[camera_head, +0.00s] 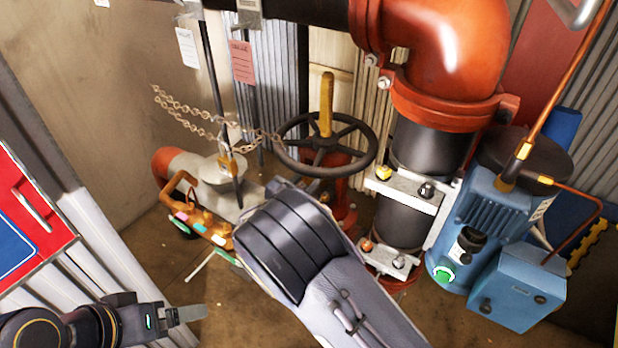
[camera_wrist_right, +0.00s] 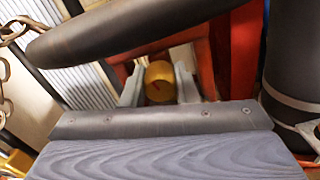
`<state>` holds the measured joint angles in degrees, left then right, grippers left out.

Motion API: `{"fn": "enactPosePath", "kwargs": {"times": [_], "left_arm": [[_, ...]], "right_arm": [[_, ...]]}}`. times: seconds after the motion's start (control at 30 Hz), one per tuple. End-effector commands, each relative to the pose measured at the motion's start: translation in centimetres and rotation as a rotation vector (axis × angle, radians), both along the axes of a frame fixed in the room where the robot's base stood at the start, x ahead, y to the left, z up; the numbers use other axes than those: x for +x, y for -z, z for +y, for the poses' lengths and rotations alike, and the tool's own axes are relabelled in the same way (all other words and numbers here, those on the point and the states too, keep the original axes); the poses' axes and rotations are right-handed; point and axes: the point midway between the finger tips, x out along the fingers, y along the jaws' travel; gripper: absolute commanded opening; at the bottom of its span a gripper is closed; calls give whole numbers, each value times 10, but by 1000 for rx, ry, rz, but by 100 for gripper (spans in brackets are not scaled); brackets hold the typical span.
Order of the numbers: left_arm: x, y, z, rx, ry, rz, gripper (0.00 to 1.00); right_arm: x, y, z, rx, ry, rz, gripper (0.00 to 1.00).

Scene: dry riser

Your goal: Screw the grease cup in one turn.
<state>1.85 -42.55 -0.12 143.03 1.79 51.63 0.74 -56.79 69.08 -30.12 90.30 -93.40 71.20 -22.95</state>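The grease cup (camera_wrist_right: 160,82) is a small brass-coloured round cap with a dark red mark on its face, in the right wrist view. The two grey fingers of my right gripper (camera_wrist_right: 160,88) flank it, one on each side. I cannot tell whether both fingers press on it. In the head view my right forearm reaches to the valve and hides the right gripper and the cup. My left gripper (camera_head: 187,315) is at the lower left in the head view, away from the valve, with nothing visible in it; its fingers overlap edge-on.
A black handwheel (camera_head: 325,143) with a yellow handle stands over the red valve and crosses close above the right fingers. A chain (camera_head: 190,115) hangs to its left. A red pipe elbow (camera_head: 455,40) and blue pump (camera_head: 490,210) stand right. A tool caddy (camera_head: 205,222) sits left.

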Motion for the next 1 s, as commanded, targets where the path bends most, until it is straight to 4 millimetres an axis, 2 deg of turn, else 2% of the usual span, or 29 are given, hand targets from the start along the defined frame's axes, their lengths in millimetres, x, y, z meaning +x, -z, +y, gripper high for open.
{"fn": "enactPosePath", "kwargs": {"times": [0.03,0.13,0.17,0.27,0.5,0.77,0.8,0.93,1.0], "left_arm": [[0,0,0,0,0,0,91],[0,0,0,0,0,0,91],[0,0,0,0,0,0,91],[0,4,0,0,0,0,91],[0,28,0,0,0,0,91],[0,24,0,0,0,0,91],[0,24,0,0,0,0,91],[0,24,0,0,0,0,91],[0,24,0,0,0,0,91]], "right_arm": [[0,0,0,0,0,0,19],[0,0,0,0,0,0,6],[0,0,0,0,0,0,4],[0,2,0,8,0,-6,4],[0,4,1,107,0,-77,4],[-1,1,0,116,0,-82,4],[-1,1,0,116,0,-82,30],[0,1,0,116,0,-82,47],[0,0,0,115,0,-83,49]]}}
